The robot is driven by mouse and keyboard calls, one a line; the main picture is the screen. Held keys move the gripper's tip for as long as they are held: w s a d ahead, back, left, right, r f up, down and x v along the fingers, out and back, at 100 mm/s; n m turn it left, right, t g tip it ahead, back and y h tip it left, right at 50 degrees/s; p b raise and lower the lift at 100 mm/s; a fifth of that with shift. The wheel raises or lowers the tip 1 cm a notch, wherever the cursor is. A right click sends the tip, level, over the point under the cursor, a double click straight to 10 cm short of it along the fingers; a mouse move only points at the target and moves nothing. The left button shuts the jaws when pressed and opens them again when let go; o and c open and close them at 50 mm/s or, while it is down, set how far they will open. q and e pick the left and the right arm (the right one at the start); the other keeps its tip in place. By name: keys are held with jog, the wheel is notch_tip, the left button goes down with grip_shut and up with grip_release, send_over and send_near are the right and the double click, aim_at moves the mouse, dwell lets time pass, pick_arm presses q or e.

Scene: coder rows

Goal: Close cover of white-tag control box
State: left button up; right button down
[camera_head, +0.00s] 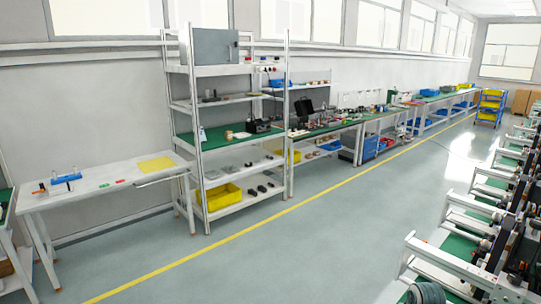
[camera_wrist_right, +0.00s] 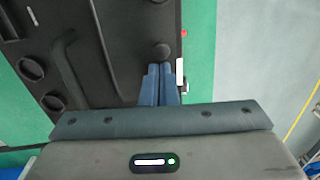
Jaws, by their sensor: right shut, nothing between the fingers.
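In the right wrist view a black box or panel (camera_wrist_right: 105,55) fills the upper left, with round recesses and a long curved raised or sunken shape. A small white tag (camera_wrist_right: 179,72) sits at its right edge. My right gripper (camera_wrist_right: 160,70) has blue fingers, shut together and empty, with tips just below a round black knob (camera_wrist_right: 161,51) on the panel. I cannot tell whether the tips touch it, or whether this is the box's body or its cover. In the head view a black open case (camera_head: 303,107) stands on a green bench. My left gripper is in neither view.
The box lies on a green surface (camera_wrist_right: 200,50), with grey floor to its right. A small red part (camera_wrist_right: 184,33) is by the box's right edge. The head view shows a shelf rack (camera_head: 190,130), a white table (camera_head: 105,178) and clear floor in the middle.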

jog(key=shift+s+d+r+p, duration=0.1)
jog(key=shift+r+p, duration=0.05)
jog(key=shift+r, duration=1.35)
jog(key=shift+s+d+r+p, duration=0.1)
jog(key=shift+r+p, duration=0.05)
jog(key=shift+r, duration=1.35)
